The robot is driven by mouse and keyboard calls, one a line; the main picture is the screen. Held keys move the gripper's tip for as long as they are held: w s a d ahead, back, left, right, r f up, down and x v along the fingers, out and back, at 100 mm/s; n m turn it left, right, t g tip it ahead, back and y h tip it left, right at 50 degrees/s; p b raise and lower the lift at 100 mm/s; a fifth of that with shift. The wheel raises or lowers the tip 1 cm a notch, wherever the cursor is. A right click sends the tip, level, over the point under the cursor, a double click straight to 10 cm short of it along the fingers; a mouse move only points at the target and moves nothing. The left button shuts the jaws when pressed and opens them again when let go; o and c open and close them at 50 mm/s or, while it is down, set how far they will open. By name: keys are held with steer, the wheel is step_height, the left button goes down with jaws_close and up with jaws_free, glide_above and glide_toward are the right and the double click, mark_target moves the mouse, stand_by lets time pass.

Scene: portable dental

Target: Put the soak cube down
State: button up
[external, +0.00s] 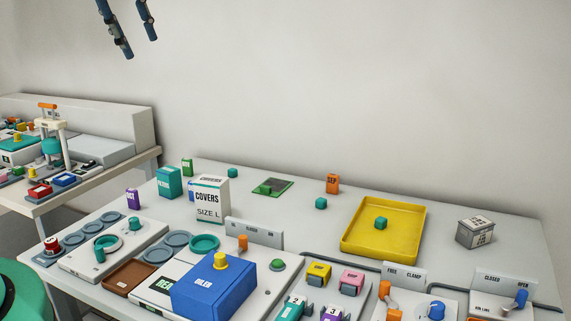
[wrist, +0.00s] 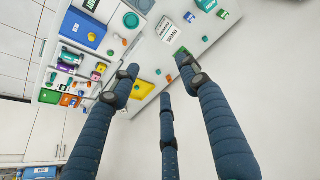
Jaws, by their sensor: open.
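A teal cube (external: 381,224) sits inside the yellow tray (external: 350,252), near its middle. Two similar teal cubes stand on the bare table, one (external: 321,203) left of the tray and one (external: 233,173) farther back. I cannot tell by marking which is the soak cube. My gripper (external: 141,47) is high at the top left in the external view, well above and apart from the table. In the wrist view my gripper (wrist: 160,72) has its fingers spread, with nothing between them. The yellow tray (wrist: 146,90) shows there partly behind the fingers.
A blue bin (external: 213,290) and several fixtures fill the front.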

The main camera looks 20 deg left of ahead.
steer(key=s+a+f, duration=0.1)
steer(key=s+a, duration=0.1)
steer(key=s, duration=0.4)
steer(key=s+a+f+n, duration=0.1)
steer(key=s+a, duration=0.1)
steer(key=s, duration=0.3)
steer(key=shift+s+a+f+t, duration=0.2)
steer(key=shift+s+f+t, duration=0.15)
steer(key=shift+t, duration=0.05)
steer(key=shift+w+r, duration=0.1)
steer(key=shift+c, duration=0.3)
